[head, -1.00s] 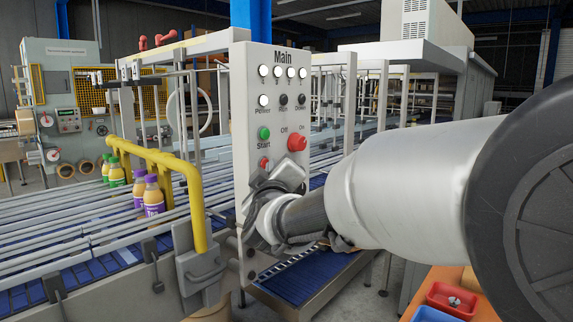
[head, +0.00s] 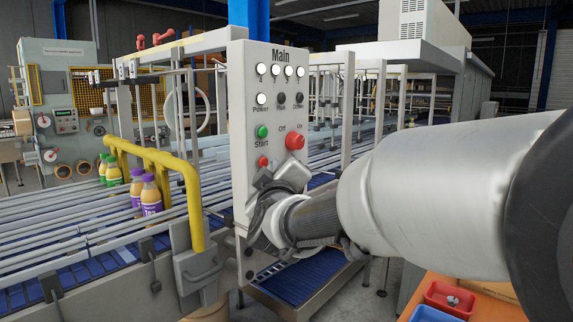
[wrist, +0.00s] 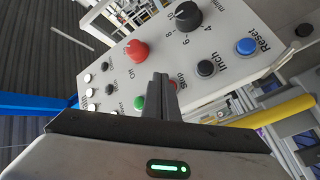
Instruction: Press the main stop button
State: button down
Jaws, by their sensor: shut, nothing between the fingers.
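The white Main panel (head: 242,130) stands upright in the head view. Its red stop button (head: 262,162) sits below the green start button (head: 262,132). My gripper (head: 265,178) is just below the stop button and in front of the panel. In the wrist view my gripper (wrist: 161,80) is shut and empty, its fingers pointing at the panel face. They cover most of the stop button; a sliver of red and the label "Stop" show beside them. I cannot tell whether the fingertips touch the button.
A red Off/On knob (head: 295,142) is close above right of the stop button. The wrist view also shows a black dial (wrist: 187,17), a black Inch button (wrist: 205,68) and a blue Reset button (wrist: 245,46). A yellow rail (head: 160,160) and bottles stand left.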

jog(key=s+d+b, duration=0.1)
jog(key=d, duration=0.1)
jog(key=s+d, duration=0.2)
jog(key=shift+b, duration=0.4)
dwell(0.5)
jog(key=s+d+f+m+g+p, duration=0.2)
jog(key=s+d+f+m+g, duration=0.1)
jog(key=s, duration=0.6)
jog(key=s+d+f+m+g+h+p, duration=0.1)
jog(key=s+d+f+m+g+p, duration=0.2)
jog(key=s, duration=0.7)
jog(key=s+d+f+m+g+h+p, duration=0.1)
jog(key=s+d+f+m+g, duration=0.4)
jog(key=s+d, duration=0.5)
notch_tip(320, 180, down, 2)
jog(key=shift+f+g+p, duration=0.15)
jog(key=shift+g+p, duration=0.55)
jog(key=shift+g, duration=0.3)
jog(key=shift+s, duration=0.1)
